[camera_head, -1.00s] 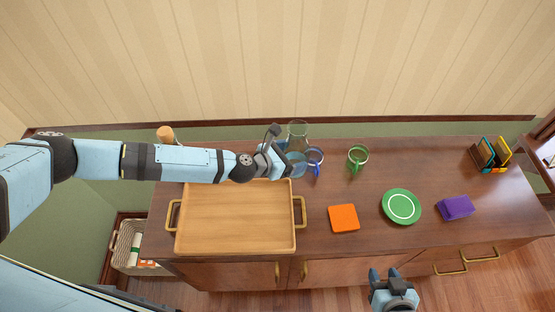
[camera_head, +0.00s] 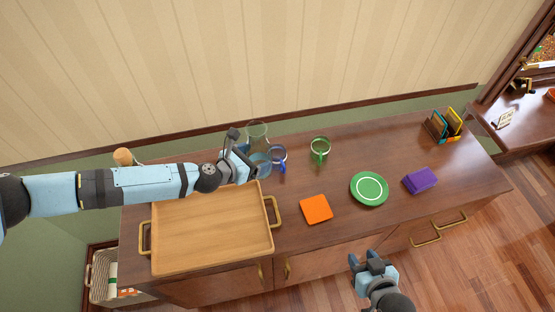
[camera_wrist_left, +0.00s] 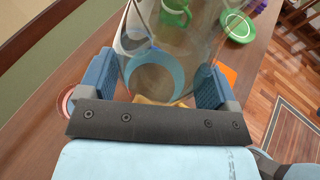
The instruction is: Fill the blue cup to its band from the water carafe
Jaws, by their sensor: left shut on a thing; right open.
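The clear glass carafe (camera_head: 257,134), with blue water (camera_head: 262,166) low in it, stands near the back of the wooden counter. My left gripper (camera_head: 248,163) is shut on it, with one finger on each side of the glass in the left wrist view (camera_wrist_left: 155,85). The blue cup (camera_head: 279,154), a clear cup with blue parts, stands just right of the carafe. It shows partly behind the glass in the left wrist view (camera_wrist_left: 131,40). Its water level and band are too small to tell. My right gripper (camera_head: 366,260) is open and empty in front of the counter.
A green cup (camera_head: 320,150) stands right of the blue cup. A wooden tray (camera_head: 210,230) lies at the left front. An orange square (camera_head: 316,209), green plate (camera_head: 369,188), purple block (camera_head: 420,180) and a rack (camera_head: 446,125) are further right.

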